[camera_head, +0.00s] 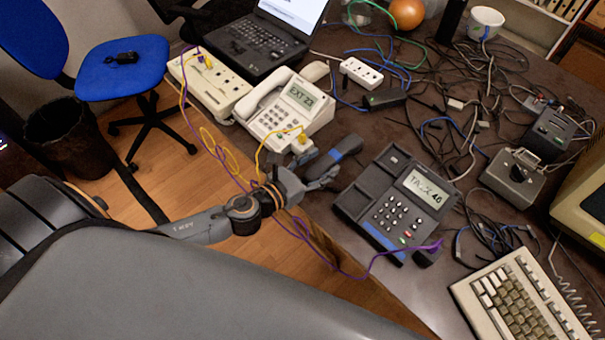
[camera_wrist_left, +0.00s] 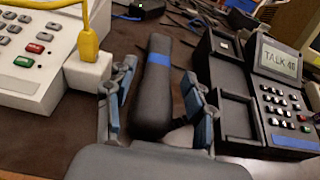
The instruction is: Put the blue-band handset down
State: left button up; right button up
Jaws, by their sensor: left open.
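The blue-band handset (camera_head: 334,157) is dark grey and lies on the table between the white phone and the dark phone. It also shows in the left wrist view (camera_wrist_left: 154,90), its blue band around its middle. My left gripper (camera_head: 320,178) is open at the handset's near end. In the left wrist view its fingers (camera_wrist_left: 157,90) stand apart on either side of the handset, with gaps visible. The dark phone (camera_head: 398,203) reads "TALK 46", and its cradle is empty. My right gripper is not in view.
The white phone (camera_head: 286,109) with a yellow plug stands to the left of the handset. Purple (camera_head: 349,274) and yellow cables run past my left wrist. A beige keyboard (camera_head: 522,298), a grey box (camera_head: 513,178) and tangled cables fill the right side.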

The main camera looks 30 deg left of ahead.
pick_arm(q)
jog(key=b+v, duration=0.1)
jog(key=v, duration=0.5)
jog(key=shift+f, duration=0.15)
jog(key=shift+s+a+r, duration=0.15)
jog(key=shift+s+r, duration=0.15)
jog(key=shift+s, duration=0.25)
